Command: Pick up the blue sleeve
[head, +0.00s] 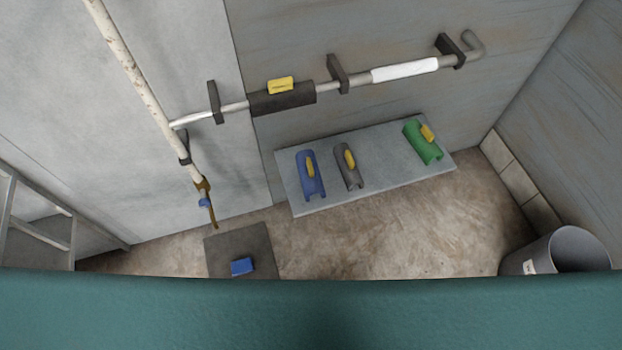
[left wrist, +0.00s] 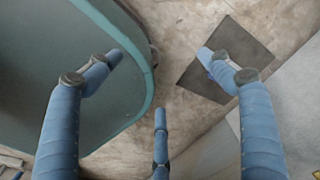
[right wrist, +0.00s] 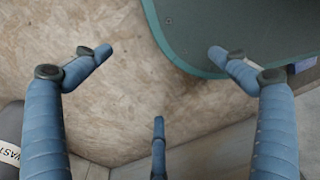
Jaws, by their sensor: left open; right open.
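The blue sleeve (head: 309,175) is a half-round shell with a yellow handle. It lies at the left end of a pale grey shelf (head: 385,177) in the head view, beside a dark grey sleeve (head: 350,178). A green sleeve (head: 421,146) lies at the shelf's right end. My left gripper (left wrist: 160,62) is open and empty above the floor in the left wrist view. My right gripper (right wrist: 160,55) is open and empty above the floor in the right wrist view. Neither gripper shows in the head view, and neither is touching a sleeve.
A pipe (head: 235,107) with black brackets runs along the wall above the shelf. A rusty upright pipe (head: 140,77) stands left. A dark mat (head: 231,245) with a blue block (head: 242,267) lies on the floor. A grey bin (head: 532,256) stands right. A metal rack (head: 65,215) is far left.

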